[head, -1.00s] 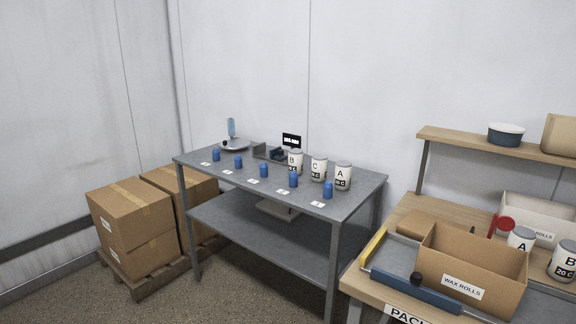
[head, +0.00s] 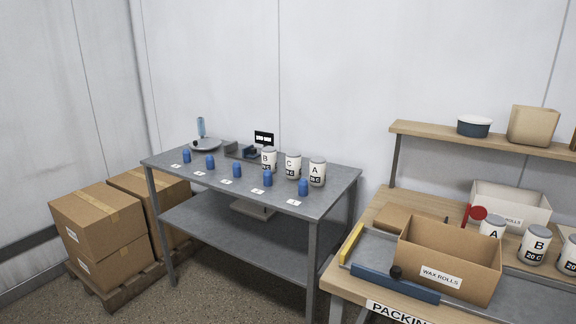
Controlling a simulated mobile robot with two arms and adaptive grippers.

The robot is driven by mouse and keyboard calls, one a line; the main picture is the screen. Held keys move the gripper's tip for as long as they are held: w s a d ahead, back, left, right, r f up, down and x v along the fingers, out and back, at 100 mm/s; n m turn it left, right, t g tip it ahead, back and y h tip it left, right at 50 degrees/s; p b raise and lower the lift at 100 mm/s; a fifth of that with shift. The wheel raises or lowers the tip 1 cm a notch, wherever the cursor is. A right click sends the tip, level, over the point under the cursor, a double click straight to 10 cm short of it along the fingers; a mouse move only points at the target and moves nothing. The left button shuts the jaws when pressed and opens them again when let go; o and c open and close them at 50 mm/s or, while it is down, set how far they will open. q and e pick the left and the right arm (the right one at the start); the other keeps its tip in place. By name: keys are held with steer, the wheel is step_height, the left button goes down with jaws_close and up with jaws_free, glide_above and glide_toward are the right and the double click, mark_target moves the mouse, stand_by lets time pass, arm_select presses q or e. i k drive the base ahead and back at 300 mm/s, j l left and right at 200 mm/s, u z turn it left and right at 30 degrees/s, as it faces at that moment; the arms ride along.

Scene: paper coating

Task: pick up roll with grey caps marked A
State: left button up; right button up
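A white cylinder marked A with a grey top (head: 317,172) stands upright at the right end of the grey table (head: 215,181). Beside it stand similar cylinders marked C (head: 293,166) and B (head: 268,160). Another white cylinder marked A (head: 492,229) is on the packing bench, its lower part hidden behind the wax rolls box. One more is cut by the right edge. Neither of my grippers is in view.
Small blue pieces (head: 237,171) stand behind white labels along the grey table's front. The open WAX ROLLS box (head: 480,277) and blue bar (head: 395,283) are on the bench (head: 340,282). Stacked cartons (head: 97,220) sit on a pallet at left.

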mark_target(494, 226)
steer(key=z, duration=1.25)
steer(key=i+l+u, duration=0.1)
steer(key=l, duration=0.2)
